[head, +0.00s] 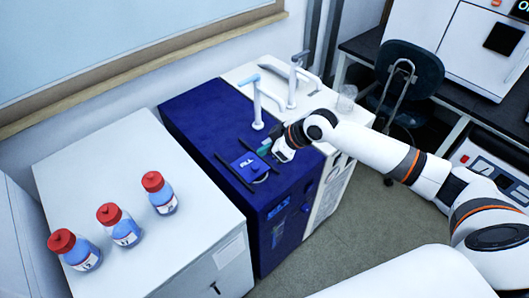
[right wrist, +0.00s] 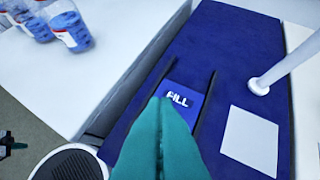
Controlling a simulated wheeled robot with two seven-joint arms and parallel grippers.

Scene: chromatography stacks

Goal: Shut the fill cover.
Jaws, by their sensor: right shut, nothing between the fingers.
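The fill cover is a blue plate marked FILL (head: 246,163) on the top of the dark blue unit (head: 200,115). It lies between two dark parallel rails (head: 234,173). My right gripper (head: 265,148) is shut and empty, its teal fingertips low over the unit's top beside the cover. In the right wrist view the shut fingers (right wrist: 160,110) hide the near part of the cover (right wrist: 184,102). Whether they touch it I cannot tell. A small teal and dark piece (right wrist: 8,143) at that view's left edge looks like my left gripper; its fingers are unclear.
Three red-capped bottles (head: 125,232) stand on the white cabinet (head: 180,255) at left. A white tap (head: 257,108) rises from the blue unit behind the cover, and another (head: 293,80) from the white unit. A glass beaker (head: 346,98) stands further right.

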